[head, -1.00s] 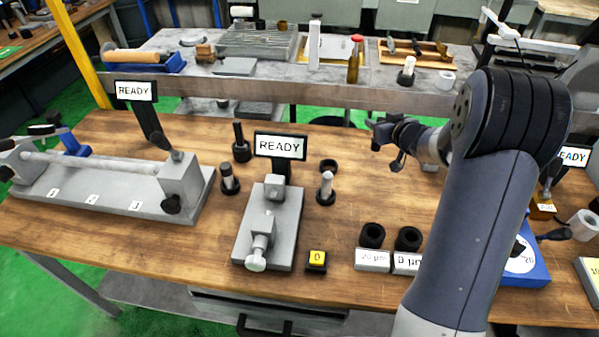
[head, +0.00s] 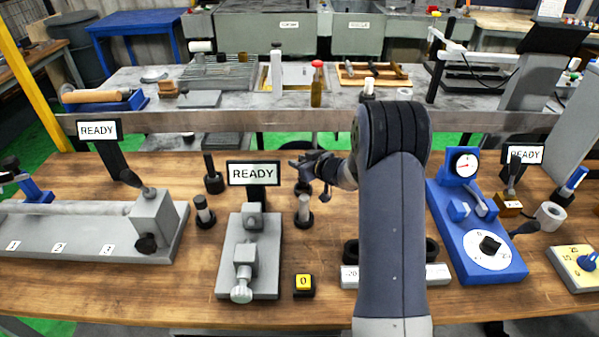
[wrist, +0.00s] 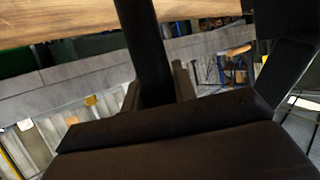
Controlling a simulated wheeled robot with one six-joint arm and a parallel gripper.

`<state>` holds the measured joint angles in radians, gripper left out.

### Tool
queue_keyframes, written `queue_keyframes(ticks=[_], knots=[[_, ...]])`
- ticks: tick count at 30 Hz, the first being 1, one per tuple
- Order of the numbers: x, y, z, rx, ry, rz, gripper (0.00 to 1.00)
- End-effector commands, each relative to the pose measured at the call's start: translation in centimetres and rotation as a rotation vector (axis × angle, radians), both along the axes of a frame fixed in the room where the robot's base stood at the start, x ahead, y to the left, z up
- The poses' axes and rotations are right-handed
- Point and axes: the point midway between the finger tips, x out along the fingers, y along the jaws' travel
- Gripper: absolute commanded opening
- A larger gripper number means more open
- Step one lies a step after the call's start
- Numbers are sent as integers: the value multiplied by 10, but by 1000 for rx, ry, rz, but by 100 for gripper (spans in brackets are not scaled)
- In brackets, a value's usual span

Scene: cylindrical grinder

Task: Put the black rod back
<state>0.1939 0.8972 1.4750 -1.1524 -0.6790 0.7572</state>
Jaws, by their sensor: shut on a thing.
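My gripper (head: 318,167) is shut on a dark rod, which I take to be the black rod (wrist: 149,45). In the wrist view the rod runs from the top edge down between the jaws. In the head view the held rod is too small and dark to make out clearly. My gripper is above the bench, close to a low black ring-shaped holder (head: 303,188), which it partly hides. Another dark rod (head: 209,163) stands upright in a black base at the left. Grey-topped rods stand in black bases, one at the left (head: 202,208) and one below my gripper (head: 304,208).
A grey fixture (head: 267,270) with a READY sign (head: 253,174) stands left of my arm. A long grey fixture (head: 90,240) is at the left. A blue gauge unit (head: 450,225) is at the right. My arm hides part of the black rings.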

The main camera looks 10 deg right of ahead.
Motion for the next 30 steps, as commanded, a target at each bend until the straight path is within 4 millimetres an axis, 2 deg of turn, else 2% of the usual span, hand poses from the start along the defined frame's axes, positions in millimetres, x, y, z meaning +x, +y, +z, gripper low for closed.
queue_keyframes(ticks=[6, 19, 20, 27, 30], knots=[[0, 0, -28, 2, 0, 1, 0], [0, 0, -35, 1, -2, 0, 0], [0, 0, -36, 0, 1, 0, 28], [0, 0, -36, 0, 1, 0, 48], [0, 0, -36, 0, 1, 0, 48]])
